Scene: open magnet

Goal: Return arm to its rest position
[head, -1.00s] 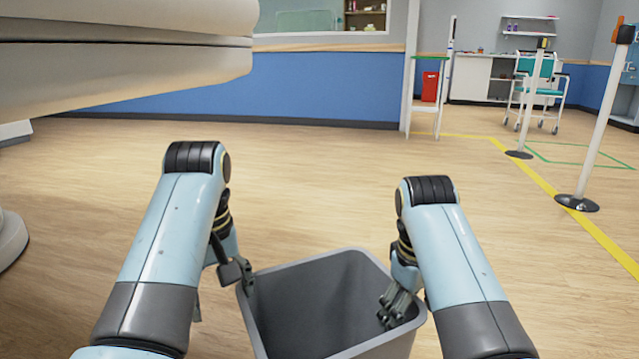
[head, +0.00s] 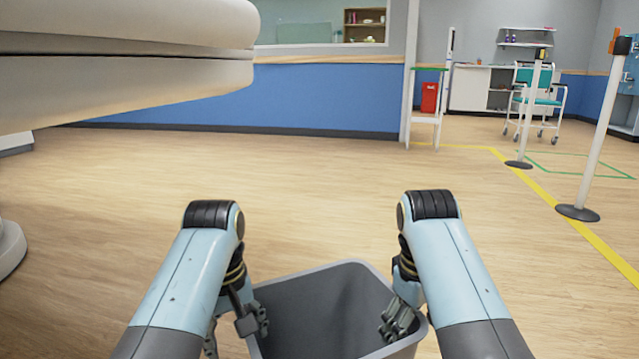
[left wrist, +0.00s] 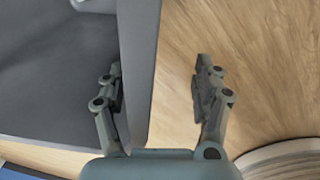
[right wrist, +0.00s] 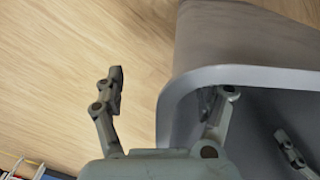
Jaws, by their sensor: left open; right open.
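Both of my light blue arms reach forward in the head view, over a grey open bin (head: 320,280). My left gripper (head: 238,328) is at the bin's left rim. In the left wrist view its open fingers (left wrist: 160,80) straddle the bin wall (left wrist: 140,50), one inside close to the wall and one outside, apart from it. My right gripper (head: 395,320) is at the bin's right rim. In the right wrist view its fingers (right wrist: 168,92) are open with the bin rim (right wrist: 185,85) between them. The bin's lower part is out of view.
A large white machine body (head: 110,75) overhangs at upper left, with its base (head: 8,245) on the floor. White posts (head: 600,130) stand at right beside a yellow floor line (head: 605,250). A wheeled chair (head: 535,105) is farther back. The wood floor (head: 330,180) ahead is clear.

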